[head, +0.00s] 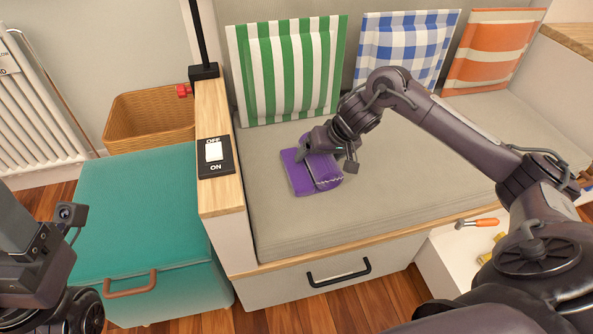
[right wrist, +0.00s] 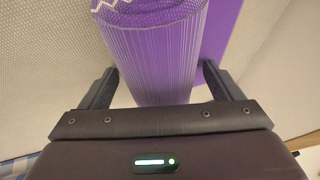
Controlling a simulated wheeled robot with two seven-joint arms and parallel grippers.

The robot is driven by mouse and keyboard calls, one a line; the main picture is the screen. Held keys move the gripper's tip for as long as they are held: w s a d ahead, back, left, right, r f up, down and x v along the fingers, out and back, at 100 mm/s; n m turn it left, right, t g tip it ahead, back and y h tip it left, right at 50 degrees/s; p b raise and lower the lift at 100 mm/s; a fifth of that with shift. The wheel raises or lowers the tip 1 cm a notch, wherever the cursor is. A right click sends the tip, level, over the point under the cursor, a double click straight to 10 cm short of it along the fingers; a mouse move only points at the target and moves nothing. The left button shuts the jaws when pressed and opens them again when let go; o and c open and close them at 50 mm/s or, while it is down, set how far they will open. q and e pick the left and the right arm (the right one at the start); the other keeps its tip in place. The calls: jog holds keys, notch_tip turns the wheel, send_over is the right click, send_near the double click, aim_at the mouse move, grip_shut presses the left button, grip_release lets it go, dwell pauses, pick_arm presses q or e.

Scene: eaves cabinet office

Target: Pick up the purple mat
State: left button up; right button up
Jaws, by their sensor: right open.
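The purple mat (head: 302,178) lies on the grey bench cushion, partly rolled or folded, with a pale zigzag edge. In the right wrist view the mat (right wrist: 155,50) is a striped roll, with a flat purple part (right wrist: 221,35) beside it. My right gripper (head: 322,156) is right at the mat, reaching in from the right. Its jaws (right wrist: 160,78) are open, with one finger on each side of the roll. It covers part of the mat in the head view. My left arm shows at the lower left; its fingers cannot be made out.
Green-striped (head: 288,70), blue-checked (head: 405,45) and orange-striped (head: 493,48) cushions lean along the bench's back. A wooden ledge with an OFF/ON switch (head: 215,155) borders the bench's left. A teal chest (head: 140,215) and wicker basket (head: 150,120) stand left. An orange-handled tool (head: 480,222) lies lower right.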

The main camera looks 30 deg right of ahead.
dwell(0.3)
jog(key=shift+s+f, duration=0.1)
jog(key=shift+s, duration=0.05)
jog(key=c, duration=1.5)
